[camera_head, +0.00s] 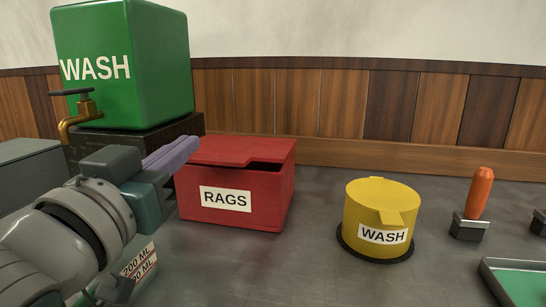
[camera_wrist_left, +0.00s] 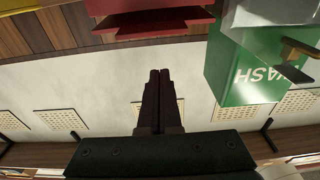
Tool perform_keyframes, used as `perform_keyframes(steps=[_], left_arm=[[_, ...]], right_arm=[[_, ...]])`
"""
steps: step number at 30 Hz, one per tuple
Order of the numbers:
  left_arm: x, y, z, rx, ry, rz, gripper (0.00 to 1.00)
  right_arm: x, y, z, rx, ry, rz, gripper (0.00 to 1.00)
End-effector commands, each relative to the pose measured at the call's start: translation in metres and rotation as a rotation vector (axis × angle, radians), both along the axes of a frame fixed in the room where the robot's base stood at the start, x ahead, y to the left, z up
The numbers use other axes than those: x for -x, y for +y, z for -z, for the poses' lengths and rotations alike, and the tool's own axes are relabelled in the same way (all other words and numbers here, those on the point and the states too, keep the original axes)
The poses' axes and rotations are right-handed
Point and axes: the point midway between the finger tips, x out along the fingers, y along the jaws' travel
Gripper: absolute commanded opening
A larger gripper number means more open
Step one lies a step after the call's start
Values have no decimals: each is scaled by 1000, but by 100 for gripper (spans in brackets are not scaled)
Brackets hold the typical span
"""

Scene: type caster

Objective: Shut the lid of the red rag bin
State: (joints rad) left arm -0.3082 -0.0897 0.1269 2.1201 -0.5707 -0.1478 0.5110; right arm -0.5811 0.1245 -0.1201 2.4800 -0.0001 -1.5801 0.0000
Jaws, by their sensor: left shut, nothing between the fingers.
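The red rag bin (camera_head: 262,205), labelled RAGS, stands on the grey bench in the middle of the head view. Its red lid (camera_head: 232,151) lies almost flat over the top, with a dark gap under its right part, so it is slightly ajar. My left gripper (camera_head: 191,144) is shut and empty, its fingers at the bin's upper left corner; contact cannot be told. In the left wrist view the closed fingers (camera_wrist_left: 160,73) point toward red parts of the bin (camera_wrist_left: 155,21), split by a dark gap. My right gripper is not in view.
A green WASH tank (camera_head: 125,60) with a brass tap (camera_head: 80,115) stands behind my left arm. A yellow WASH can (camera_head: 378,215) sits right of the bin. An orange-handled tool (camera_head: 479,195) and a green tray (camera_head: 520,282) are far right. The bench between bin and can is clear.

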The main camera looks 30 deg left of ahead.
Motion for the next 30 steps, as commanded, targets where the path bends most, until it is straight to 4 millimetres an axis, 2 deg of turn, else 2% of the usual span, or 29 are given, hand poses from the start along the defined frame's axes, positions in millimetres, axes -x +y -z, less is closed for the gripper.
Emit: perform_keyframes(steps=[3, 6, 11, 14, 18, 21, 25, 30], left_arm=[[20, -4, 7, 1, 3, -2, 0], [31, -7, 9, 1, 1, 0, 0], [38, -8, 3, 3, 10, -5, 0], [38, -5, -18, 19, 58, -22, 0], [35, -3, -49, 58, 192, -40, 0], [36, -5, -60, 80, 295, -33, 0], [38, -12, -66, 97, 389, -11, 0], [34, -14, -59, 103, 433, 3, 0]], right_arm=[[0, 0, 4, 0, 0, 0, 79], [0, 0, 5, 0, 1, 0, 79], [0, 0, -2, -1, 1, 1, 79], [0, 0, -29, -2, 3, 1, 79], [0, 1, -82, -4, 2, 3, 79], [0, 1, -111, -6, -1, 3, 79], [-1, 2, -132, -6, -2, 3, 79], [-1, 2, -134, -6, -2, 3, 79]])
